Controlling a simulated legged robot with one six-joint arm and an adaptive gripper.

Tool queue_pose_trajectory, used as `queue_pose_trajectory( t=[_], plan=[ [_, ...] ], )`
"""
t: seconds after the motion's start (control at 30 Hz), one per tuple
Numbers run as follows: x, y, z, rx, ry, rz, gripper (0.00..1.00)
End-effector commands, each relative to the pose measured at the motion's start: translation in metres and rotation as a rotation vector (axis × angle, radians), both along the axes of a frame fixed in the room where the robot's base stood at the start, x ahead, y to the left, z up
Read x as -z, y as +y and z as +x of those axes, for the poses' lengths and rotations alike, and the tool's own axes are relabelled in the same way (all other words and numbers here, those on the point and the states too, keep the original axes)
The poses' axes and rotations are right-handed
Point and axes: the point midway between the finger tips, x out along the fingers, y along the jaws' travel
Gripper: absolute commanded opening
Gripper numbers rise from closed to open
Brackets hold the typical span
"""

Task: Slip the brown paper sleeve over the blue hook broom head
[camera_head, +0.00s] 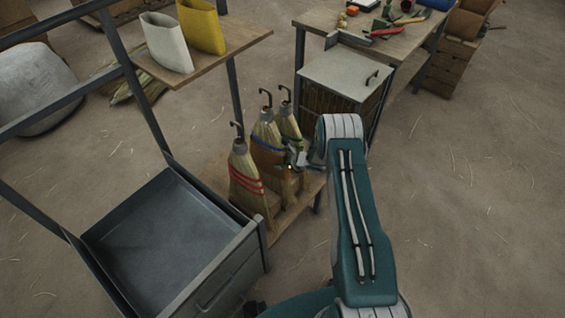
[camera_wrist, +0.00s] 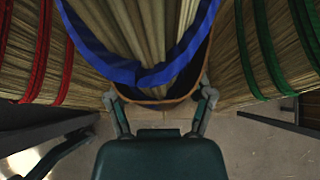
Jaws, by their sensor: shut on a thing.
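The brown paper sleeve (camera_head: 275,172) is around the lower part of this head, partly hidden by the red-banded broom and my gripper. Its brown rim (camera_wrist: 160,102) shows just below the blue band. My gripper (camera_head: 296,160) is at the sleeve's right side, shut on it. In the wrist view the fingers (camera_wrist: 159,97) reach either side of the rim.
A red-banded broom (camera_head: 246,180) stands close in front, a green-banded broom (camera_head: 289,122) close behind. A dark empty tray (camera_head: 150,235) is at lower left. White (camera_head: 166,42) and yellow (camera_head: 202,26) sleeves stand on a shelf. A grey-topped cabinet (camera_head: 343,75) is behind. Floor at right is clear.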

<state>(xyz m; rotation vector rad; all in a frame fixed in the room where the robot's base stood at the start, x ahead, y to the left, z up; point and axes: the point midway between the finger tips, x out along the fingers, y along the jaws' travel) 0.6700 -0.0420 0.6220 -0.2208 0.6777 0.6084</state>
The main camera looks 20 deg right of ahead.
Motion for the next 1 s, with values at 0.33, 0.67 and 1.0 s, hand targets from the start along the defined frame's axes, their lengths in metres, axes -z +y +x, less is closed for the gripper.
queue_pose_trajectory(
  t=[0.33,0.67,1.0],
  plan=[
    [0.000,0.000,0.000,0.000,0.000,0.000,1.00],
    [-0.004,-0.003,-0.003,0.001,0.000,0.000,1.00],
    [-0.045,-0.032,-0.041,0.003,0.001,0.001,1.00]
  ],
)
